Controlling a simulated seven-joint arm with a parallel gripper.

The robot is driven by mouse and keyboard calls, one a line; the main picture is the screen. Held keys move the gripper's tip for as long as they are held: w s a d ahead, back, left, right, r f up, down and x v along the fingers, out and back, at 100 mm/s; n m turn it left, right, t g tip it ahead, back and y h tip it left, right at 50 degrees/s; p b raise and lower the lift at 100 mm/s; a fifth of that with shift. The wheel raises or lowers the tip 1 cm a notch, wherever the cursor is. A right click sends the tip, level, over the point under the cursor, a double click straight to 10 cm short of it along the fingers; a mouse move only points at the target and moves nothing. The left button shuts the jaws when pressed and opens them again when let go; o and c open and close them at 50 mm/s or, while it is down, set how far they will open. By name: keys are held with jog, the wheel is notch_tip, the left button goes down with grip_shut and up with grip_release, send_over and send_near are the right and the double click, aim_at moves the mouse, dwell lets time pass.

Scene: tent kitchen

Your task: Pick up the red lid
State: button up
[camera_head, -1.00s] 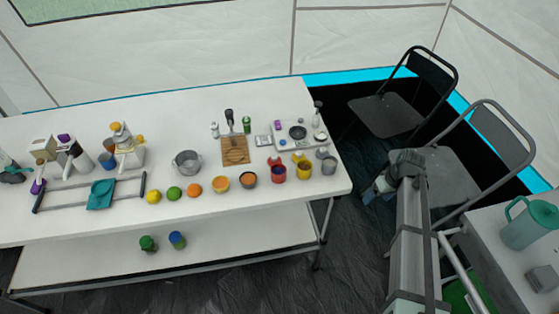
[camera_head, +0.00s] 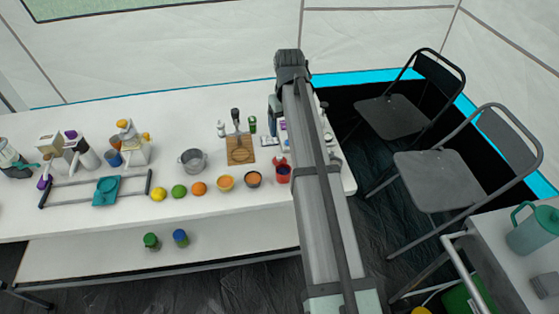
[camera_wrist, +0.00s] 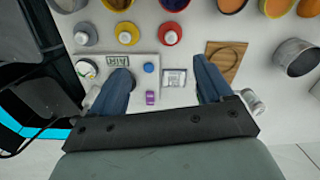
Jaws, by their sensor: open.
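The red lid (camera_wrist: 171,34), with a small pale knob, lies on the white table in the wrist view, beyond the fingertips and roughly between their lines. It also shows in the head view (camera_head: 279,160), just behind the red cup (camera_head: 283,174). My gripper (camera_wrist: 163,66) is open and empty, its two blue fingers spread above the table, apart from the lid. In the head view my gripper (camera_head: 274,108) is over the right end of the table, partly hidden by my arm.
A yellow lid (camera_wrist: 127,33) and a grey lid (camera_wrist: 86,34) stand beside the red one. A white panel (camera_wrist: 110,68) with small items lies under the left finger. A wooden board (camera_wrist: 225,58) and grey pot (camera_wrist: 296,57) are to the right. Several bowls and fruits line the table's front.

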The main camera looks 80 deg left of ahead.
aim_at(280, 157)
jog(key=f, duration=0.4)
jog(key=s+f, duration=0.1)
jog(key=f, duration=0.3)
jog(key=s+f, duration=0.1)
jog(key=f, duration=0.4)
jog(key=shift+d, duration=0.15)
jog(key=c, duration=1.1)
notch_tip(280, 157, up, 10)
jog(key=shift+d+f, duration=0.1)
jog(key=shift+f, duration=0.15)
jog(key=d+r, duration=0.2)
jog(key=d, duration=0.5)
jog(key=shift+a+f, duration=0.2)
jog(key=shift+f, duration=2.95)
